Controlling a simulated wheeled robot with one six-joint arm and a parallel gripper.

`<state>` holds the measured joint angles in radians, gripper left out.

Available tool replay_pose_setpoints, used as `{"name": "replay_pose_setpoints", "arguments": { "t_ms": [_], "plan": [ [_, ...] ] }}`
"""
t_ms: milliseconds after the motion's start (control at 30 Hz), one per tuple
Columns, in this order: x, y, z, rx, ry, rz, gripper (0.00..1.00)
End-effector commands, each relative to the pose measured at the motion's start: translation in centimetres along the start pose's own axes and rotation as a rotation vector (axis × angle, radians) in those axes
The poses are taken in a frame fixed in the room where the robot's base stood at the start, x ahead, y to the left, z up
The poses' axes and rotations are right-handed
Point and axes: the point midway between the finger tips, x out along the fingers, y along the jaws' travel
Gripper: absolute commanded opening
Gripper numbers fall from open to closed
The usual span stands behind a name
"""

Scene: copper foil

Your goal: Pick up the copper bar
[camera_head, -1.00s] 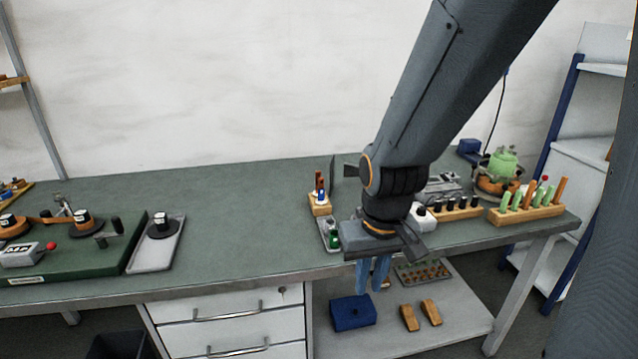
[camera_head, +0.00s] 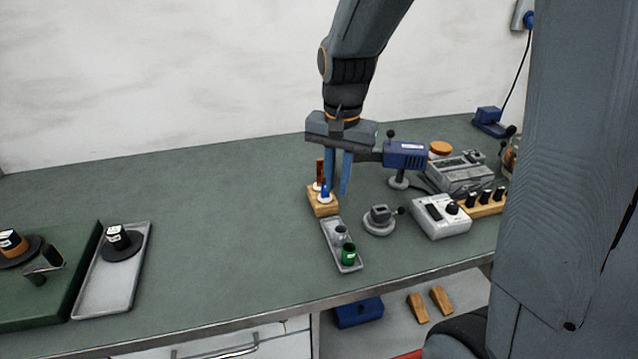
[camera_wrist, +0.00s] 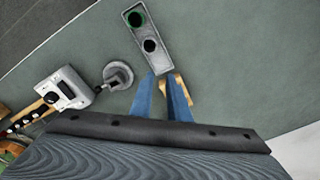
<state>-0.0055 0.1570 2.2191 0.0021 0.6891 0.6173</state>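A brown copper-coloured upright piece (camera_head: 320,171), which looks like the copper bar, stands in a small wooden block (camera_head: 323,209) on the bench. A small blue-and-white item (camera_head: 325,192) stands in the same block. My gripper (camera_head: 335,194) points down over the block, its two blue fingers just right of the copper piece. In the wrist view the fingers (camera_wrist: 164,77) are apart with nothing clear between them. Part of the wooden block shows beside the right finger (camera_wrist: 187,90). The copper piece cannot be made out in the wrist view.
A grey tray (camera_head: 330,237) with a green-topped jar (camera_head: 348,254) lies just in front of the block. A blue instrument on a stand (camera_head: 404,155), a round grey fixture (camera_head: 379,221) and a white box (camera_head: 441,216) stand to the right.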

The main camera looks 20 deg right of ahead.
Motion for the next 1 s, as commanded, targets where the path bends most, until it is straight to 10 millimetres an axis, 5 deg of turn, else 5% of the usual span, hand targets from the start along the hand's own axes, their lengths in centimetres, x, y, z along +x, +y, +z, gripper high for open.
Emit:
{"name": "replay_pose_setpoints", "arguments": {
  "t_ms": [100,400,633,1000],
  "plan": [
    [-0.4,-3.1,-4.2,0.280,-0.015,0.015,0.16],
    [-2.6,-7.5,-10.6,0.822,-0.034,0.058,0.16],
    [-2.5,-8.2,-11.8,0.957,-0.036,0.074,0.16],
    [2.8,-7.9,-11.4,0.958,-0.036,0.073,0.16]
  ]
}}
